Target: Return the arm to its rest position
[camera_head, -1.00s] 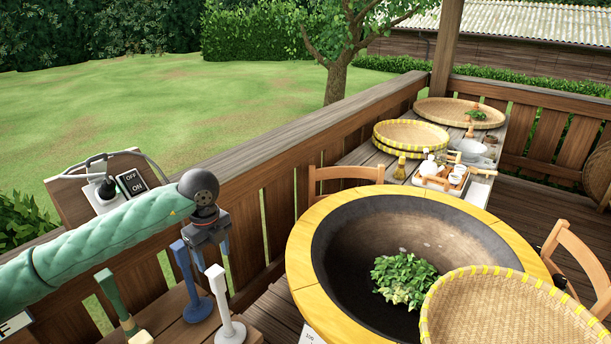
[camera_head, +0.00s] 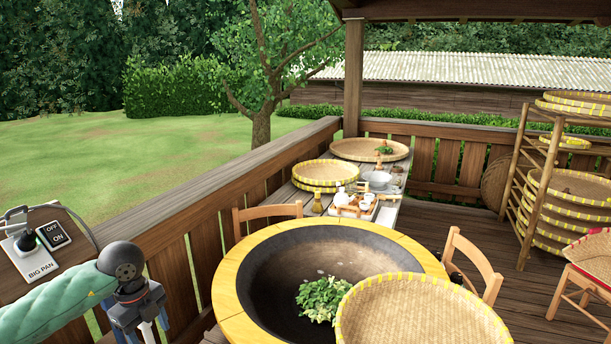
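My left arm comes in from the lower left in a green padded sleeve. Its dark gripper (camera_head: 140,312) hangs down at the lower left, left of the big pan. The fingers are mostly cut off by the bottom edge, and I cannot tell whether they are apart. A white upright handle shows just behind the gripper, and I cannot tell whether it is held. My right arm and gripper are out of view. The big pan (camera_head: 268,262) has a yellow rim and holds a heap of green leaves (camera_head: 322,299).
A woven basket tray (camera_head: 420,315) covers the pan's front right. A switch box (camera_head: 40,250) marked BIG PAN stands at left. Wooden chairs (camera_head: 470,262) flank the pan. A side table holds a tea set (camera_head: 355,203) and baskets. A rack (camera_head: 535,190) of baskets stands at right.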

